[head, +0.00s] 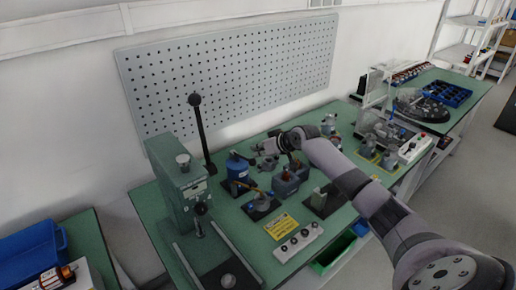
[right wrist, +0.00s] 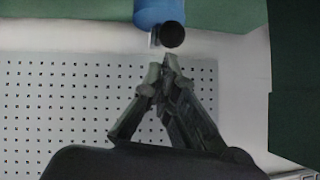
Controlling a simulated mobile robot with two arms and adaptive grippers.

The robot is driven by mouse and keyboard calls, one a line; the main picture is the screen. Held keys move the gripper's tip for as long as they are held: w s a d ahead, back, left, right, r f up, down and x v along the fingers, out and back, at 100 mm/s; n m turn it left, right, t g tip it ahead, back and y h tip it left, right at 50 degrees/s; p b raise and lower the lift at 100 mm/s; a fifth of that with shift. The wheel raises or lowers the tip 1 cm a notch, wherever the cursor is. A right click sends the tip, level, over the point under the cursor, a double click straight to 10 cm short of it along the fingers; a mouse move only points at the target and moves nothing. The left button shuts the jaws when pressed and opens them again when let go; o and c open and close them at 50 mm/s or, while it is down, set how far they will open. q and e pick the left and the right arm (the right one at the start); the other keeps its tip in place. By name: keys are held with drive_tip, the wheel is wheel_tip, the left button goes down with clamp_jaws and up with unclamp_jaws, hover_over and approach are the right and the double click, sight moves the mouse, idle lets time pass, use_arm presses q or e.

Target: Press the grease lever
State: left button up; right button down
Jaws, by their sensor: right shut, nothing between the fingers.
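A blue canister (head: 238,166) stands upright on the green bench in the head view. In the right wrist view its blue body (right wrist: 158,12) shows at the top, with a round black knob (right wrist: 171,34) at its side, which looks like the end of the grease lever. My right gripper (head: 258,148) is shut and empty, just right of the canister. In the right wrist view its fingertips (right wrist: 162,72) point at the knob, with what looks like a small gap. The lever's arm is mostly hidden behind the knob. My left gripper is not in view.
A green press (head: 172,190) with a tall black lever (head: 200,130) stands left of the canister. Small dark fixtures (head: 285,185) and a yellow label (head: 281,226) lie nearby. A perforated board (head: 230,75) is on the wall behind.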

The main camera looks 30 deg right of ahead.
drive_tip(key=shift+f, duration=0.25)
wheel_tip(320, 180, down, 6)
drive_tip(key=s+t+b, duration=0.2)
drive_tip(key=t+b, duration=0.1)
drive_tip(key=b, duration=0.7)
drive_tip(key=shift+s, duration=0.15)
drive_tip(key=shift+r, duration=0.1)
